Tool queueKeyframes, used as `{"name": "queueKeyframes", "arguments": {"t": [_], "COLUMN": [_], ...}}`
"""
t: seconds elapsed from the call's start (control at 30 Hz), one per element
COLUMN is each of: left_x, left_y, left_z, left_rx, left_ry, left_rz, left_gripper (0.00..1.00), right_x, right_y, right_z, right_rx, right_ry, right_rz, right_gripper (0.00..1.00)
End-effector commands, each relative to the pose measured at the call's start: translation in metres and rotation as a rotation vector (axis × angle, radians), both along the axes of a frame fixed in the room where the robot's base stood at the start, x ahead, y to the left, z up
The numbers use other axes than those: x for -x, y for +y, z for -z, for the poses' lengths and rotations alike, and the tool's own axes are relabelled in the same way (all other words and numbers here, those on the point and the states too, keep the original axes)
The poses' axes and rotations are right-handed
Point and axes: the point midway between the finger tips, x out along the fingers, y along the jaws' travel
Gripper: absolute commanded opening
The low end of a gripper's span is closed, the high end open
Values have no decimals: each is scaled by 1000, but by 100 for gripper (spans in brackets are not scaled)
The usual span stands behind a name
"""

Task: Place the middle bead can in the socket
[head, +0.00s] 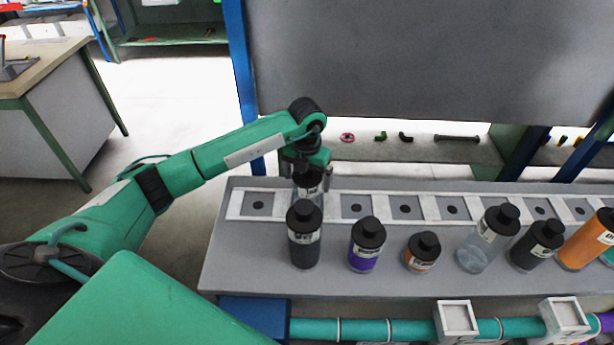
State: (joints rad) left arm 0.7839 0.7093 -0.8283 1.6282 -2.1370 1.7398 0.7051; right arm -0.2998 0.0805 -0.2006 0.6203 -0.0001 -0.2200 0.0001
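My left gripper (307,182) points down over the rail of square sockets (257,206), near its left end. Its two fingers lie close against a dark-capped can with a pale label (308,187). This can is at the second socket place from the left. Its lower part is hidden behind a nearer dark can (304,240), so I cannot tell whether it sits in the socket. Along the front stand a purple can (366,250), a short orange can (421,256), a clear can (481,248) and a dark can (537,247). My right gripper is out of view.
A larger orange can (588,243) stands at the right. The other visible sockets, such as this one (356,207), are empty. A big grey panel (430,60) hangs above and behind the grey table (235,265). A teal pipe (385,330) runs below the front edge.

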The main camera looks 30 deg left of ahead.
Motion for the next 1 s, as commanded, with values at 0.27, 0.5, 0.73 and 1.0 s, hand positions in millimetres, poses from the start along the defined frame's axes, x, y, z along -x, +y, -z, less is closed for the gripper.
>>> {"name": "queueKeyframes", "arguments": {"t": [0.27,0.5,0.73,1.0], "left_x": [0,-2,-1,0], "left_y": [0,1,0,0], "left_z": [-6,-45,-91,-120], "left_rx": [0,0,0,0], "left_ry": [0,-7,-4,-1], "left_rz": [0,0,1,0], "left_gripper": [94,94,94,94], "right_x": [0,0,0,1], "right_y": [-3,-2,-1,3], "right_z": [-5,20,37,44], "right_rx": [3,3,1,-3], "right_ry": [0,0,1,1], "right_rz": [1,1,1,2], "right_gripper": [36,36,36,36]}}
